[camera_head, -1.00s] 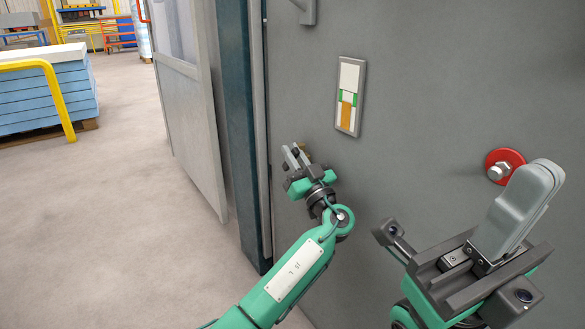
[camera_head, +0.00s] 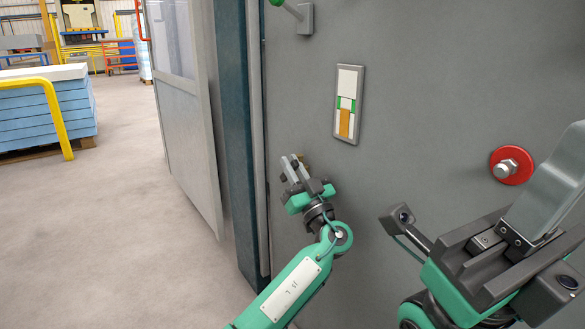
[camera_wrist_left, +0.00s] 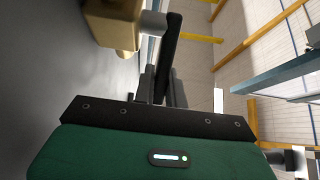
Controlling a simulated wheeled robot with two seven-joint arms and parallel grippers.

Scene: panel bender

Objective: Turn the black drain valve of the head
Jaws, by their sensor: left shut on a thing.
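The black drain valve handle (camera_wrist_left: 169,52) shows in the left wrist view as a narrow black lever between the fingers of my left gripper (camera_wrist_left: 162,88). The brass valve body (camera_wrist_left: 113,22) is beside it at the top. In the head view my left gripper (camera_head: 291,168) is against the lower grey panel, shut on the handle. There the fingers hide most of the valve, and only a bit of brass shows behind them. My right gripper (camera_head: 545,205) is at the right edge, raised and away from the valve; its jaw gap is not clear.
A grey door (camera_head: 185,130) stands at left. Blue stacked sheets (camera_head: 50,112) are behind a yellow rail. The floor between is clear.

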